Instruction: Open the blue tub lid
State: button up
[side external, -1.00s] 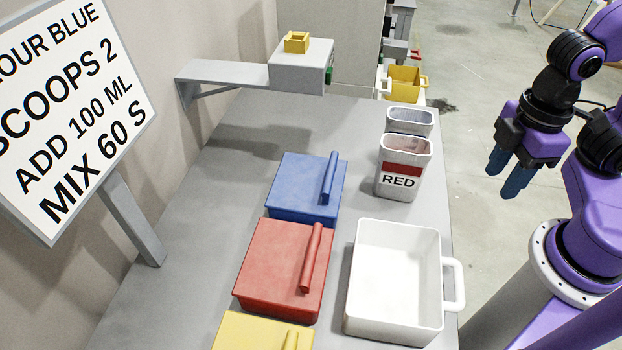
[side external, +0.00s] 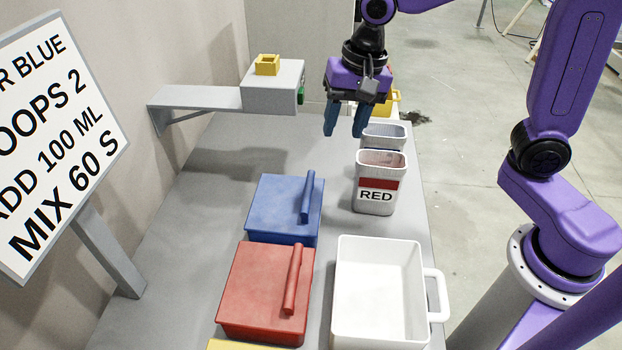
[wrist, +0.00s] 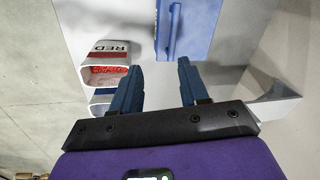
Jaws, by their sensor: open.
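The blue tub (side external: 275,209) stands on the grey table with its lid on. A blue bar handle (side external: 307,197) runs along the right side of the lid. In the wrist view the lid handle (wrist: 173,30) shows at the top, beyond the fingertips. My gripper (side external: 345,133) is open and empty, with its blue fingers pointing down. It is above the far part of the table, behind and to the right of the blue tub. The open gripper also shows in the wrist view (wrist: 158,65), with a clear gap between the fingers.
A container labelled RED (side external: 380,183) and another open container (side external: 385,131) stand near my gripper. A red lidded tub (side external: 262,295) is in front of the blue one. A white handled bin (side external: 375,300) is at front right. A wall shelf holds a grey box (side external: 272,94).

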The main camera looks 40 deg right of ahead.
jog(key=w+m, duration=0.3)
send_near(309, 185)
jog(key=f, duration=0.5)
jog(key=w+a+f, duration=0.1)
jog(key=f, duration=0.2)
jog(key=shift+f, duration=0.1)
grip_shut()
